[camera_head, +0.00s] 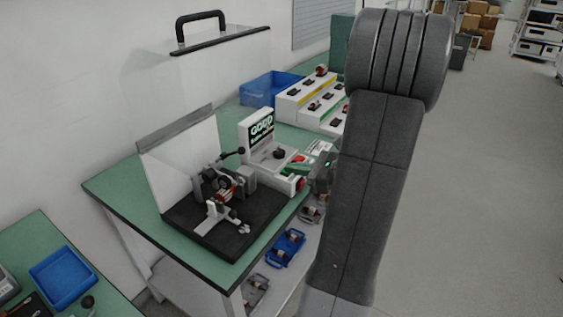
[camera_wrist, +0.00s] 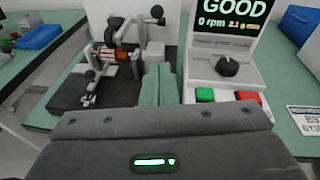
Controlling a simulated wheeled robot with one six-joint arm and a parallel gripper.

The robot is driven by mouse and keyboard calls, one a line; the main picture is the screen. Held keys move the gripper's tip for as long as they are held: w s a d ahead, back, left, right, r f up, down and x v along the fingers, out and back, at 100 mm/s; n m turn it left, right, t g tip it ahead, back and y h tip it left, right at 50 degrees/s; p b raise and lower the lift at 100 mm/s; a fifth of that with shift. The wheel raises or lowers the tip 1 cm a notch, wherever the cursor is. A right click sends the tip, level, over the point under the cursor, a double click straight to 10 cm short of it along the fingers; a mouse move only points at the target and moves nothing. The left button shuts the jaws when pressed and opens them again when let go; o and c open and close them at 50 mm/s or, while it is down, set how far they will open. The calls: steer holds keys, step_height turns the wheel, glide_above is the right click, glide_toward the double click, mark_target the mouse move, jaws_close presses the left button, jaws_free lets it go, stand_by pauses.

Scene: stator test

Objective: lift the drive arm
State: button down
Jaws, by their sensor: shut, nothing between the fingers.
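The test rig (camera_head: 225,190) stands on a black base plate (camera_head: 190,228), with a copper-wound stator (camera_head: 226,195) in it. A dark lever with a black knob (camera_head: 241,151), which looks like the drive arm, angles up to the right from the rig; its knob (camera_wrist: 157,12) shows at the top of the wrist view. My gripper (camera_wrist: 158,84) has its greenish fingers together and empty, in front of the rig and left of the tester. In the head view my arm hides most of my gripper. Whether the fingers touch anything I cannot tell.
The white tester (camera_head: 258,135) reads "GOOD" and "0 rpm", with a dark dial (camera_wrist: 228,65), a green button (camera_wrist: 205,95) and a red button (camera_wrist: 247,96). A blue bin (camera_head: 268,90) and stepped white racks (camera_head: 312,103) stand farther back.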

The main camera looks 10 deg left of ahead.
steer(key=r+p+x, duration=0.1)
steer(key=r+x, duration=0.1)
steer(key=x, duration=0.9)
steer(key=shift+s+a+r, duration=0.2)
steer(key=shift+a+r, duration=0.15)
steer(key=shift+a, duration=0.05)
